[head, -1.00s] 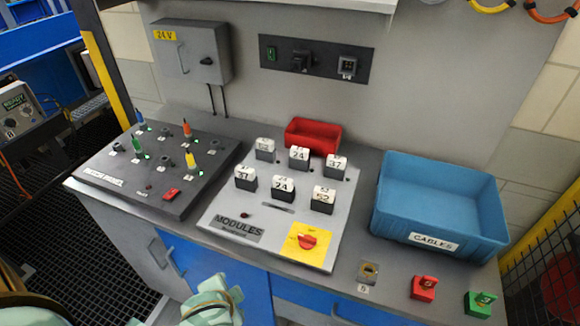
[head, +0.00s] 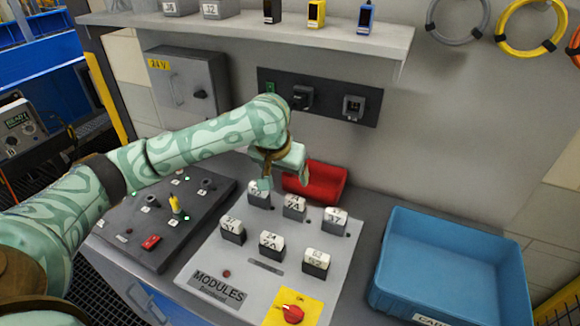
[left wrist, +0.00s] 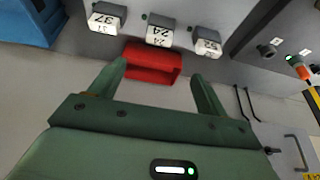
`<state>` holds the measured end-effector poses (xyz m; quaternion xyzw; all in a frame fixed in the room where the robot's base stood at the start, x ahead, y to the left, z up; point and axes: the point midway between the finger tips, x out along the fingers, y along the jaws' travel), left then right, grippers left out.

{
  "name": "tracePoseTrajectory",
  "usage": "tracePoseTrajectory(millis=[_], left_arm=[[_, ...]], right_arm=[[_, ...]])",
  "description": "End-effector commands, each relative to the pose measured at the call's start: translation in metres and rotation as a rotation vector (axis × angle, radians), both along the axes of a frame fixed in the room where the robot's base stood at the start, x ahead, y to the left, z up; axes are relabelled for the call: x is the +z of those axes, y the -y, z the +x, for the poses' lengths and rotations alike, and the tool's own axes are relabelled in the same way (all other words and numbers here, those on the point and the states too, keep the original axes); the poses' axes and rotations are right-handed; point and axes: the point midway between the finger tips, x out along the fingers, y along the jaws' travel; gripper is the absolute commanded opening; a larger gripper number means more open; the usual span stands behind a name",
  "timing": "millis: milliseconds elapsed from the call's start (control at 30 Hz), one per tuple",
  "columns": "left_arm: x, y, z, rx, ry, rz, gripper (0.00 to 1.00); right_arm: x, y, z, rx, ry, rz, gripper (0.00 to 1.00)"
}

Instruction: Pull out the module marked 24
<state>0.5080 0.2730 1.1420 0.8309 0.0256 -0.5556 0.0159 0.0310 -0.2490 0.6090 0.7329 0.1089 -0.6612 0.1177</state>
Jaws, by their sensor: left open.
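A white-topped module marked 24 (head: 294,207) stands in the middle of the back row on the grey modules panel (head: 215,262). It also shows in the left wrist view (left wrist: 158,37), upside down, between module 37 (left wrist: 106,17) and another module (left wrist: 204,45). The front row's middle module (head: 271,245) has a similar label that I read as 24 or 74. My left gripper (head: 284,181) is open and empty above the panel's back edge, near the red bin, apart from the modules. In the left wrist view its fingers (left wrist: 160,72) point towards module 24. My right gripper is out of view.
The red bin (head: 318,182) lies behind the modules. A blue cable bin (head: 450,265) stands at the right and the patch panel (head: 130,215) at the left. A shelf (head: 385,40) overhangs the back. Neighbouring modules (head: 335,220) stand close to module 24.

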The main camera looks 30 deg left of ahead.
Motion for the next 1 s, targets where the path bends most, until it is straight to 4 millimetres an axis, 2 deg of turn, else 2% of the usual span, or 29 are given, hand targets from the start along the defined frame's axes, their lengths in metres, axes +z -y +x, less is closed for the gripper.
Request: tracePoseTrajectory(millis=[167,400,600,800,1000], left_arm=[[-0.033,0.001,0.010,0.000,-0.005,-0.003,0.76],[-0.088,-0.001,0.033,-0.001,-0.004,-0.002,0.76],[-0.125,-0.001,0.048,-0.003,-0.003,-0.002,0.76],[-0.144,-0.002,0.058,-0.003,0.000,-0.002,0.76],[-0.147,-0.002,0.060,-0.004,0.002,0.000,0.76]], right_arm=[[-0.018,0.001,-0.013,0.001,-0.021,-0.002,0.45],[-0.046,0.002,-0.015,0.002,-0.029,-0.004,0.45],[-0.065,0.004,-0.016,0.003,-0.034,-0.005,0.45],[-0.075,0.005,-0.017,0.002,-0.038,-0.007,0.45],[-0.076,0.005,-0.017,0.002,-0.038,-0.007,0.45]])
